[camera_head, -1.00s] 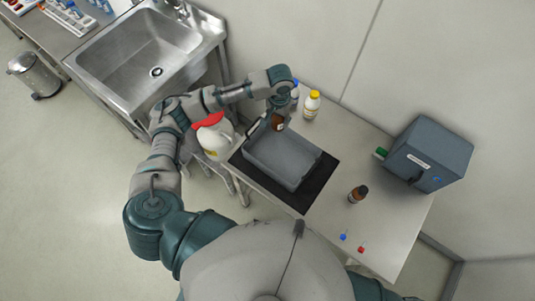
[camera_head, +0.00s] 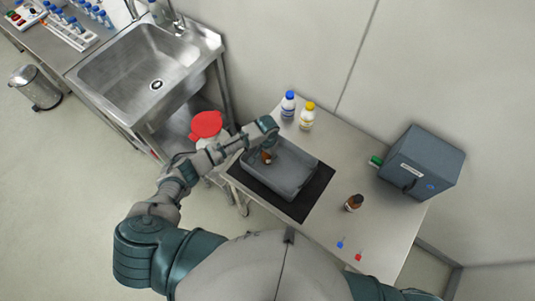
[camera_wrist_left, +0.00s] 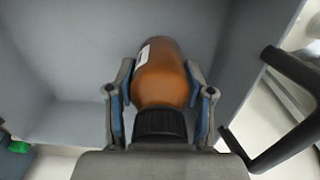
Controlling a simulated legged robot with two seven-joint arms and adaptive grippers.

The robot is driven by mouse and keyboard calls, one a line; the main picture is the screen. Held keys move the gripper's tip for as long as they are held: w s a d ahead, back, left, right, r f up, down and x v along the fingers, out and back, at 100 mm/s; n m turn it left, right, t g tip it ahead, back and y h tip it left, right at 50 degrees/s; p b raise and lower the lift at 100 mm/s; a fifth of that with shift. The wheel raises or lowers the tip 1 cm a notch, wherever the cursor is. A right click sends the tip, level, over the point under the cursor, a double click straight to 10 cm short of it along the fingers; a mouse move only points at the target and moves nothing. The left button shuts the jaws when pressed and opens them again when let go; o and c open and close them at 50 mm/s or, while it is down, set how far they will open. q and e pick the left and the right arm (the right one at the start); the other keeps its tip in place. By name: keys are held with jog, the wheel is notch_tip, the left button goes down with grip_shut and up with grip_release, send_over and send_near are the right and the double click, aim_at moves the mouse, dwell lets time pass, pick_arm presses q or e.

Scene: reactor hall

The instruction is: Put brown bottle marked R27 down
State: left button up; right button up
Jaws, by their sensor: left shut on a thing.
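My left gripper (camera_head: 264,149) is shut on a brown bottle (camera_head: 266,157) inside the outline of the grey tray (camera_head: 287,191), near its back left corner. In the left wrist view the brown bottle (camera_wrist_left: 162,76) has a black cap, with one finger of the gripper (camera_wrist_left: 160,105) on each side near the cap end. A white label shows at its edge; its marking is not readable. I cannot tell whether the bottle touches the tray floor. My right gripper is out of view.
Another brown bottle (camera_head: 354,203) stands right of the tray's black mat (camera_head: 316,193). White bottles with blue (camera_head: 288,105) and yellow (camera_head: 306,116) caps stand behind. A grey-blue box (camera_head: 422,163) is at right. Small blue (camera_head: 340,244) and red (camera_head: 359,257) items lie in front.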

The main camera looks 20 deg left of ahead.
pick_arm(q)
jog(key=shift+d, duration=0.15)
jog(key=o, duration=1.3)
jog(key=shift+f, duration=0.1)
jog(key=shift+c, duration=0.2)
jog(key=shift+r, duration=0.45)
notch_tip(320, 180, up, 11)
jog(key=shift+r, duration=0.15)
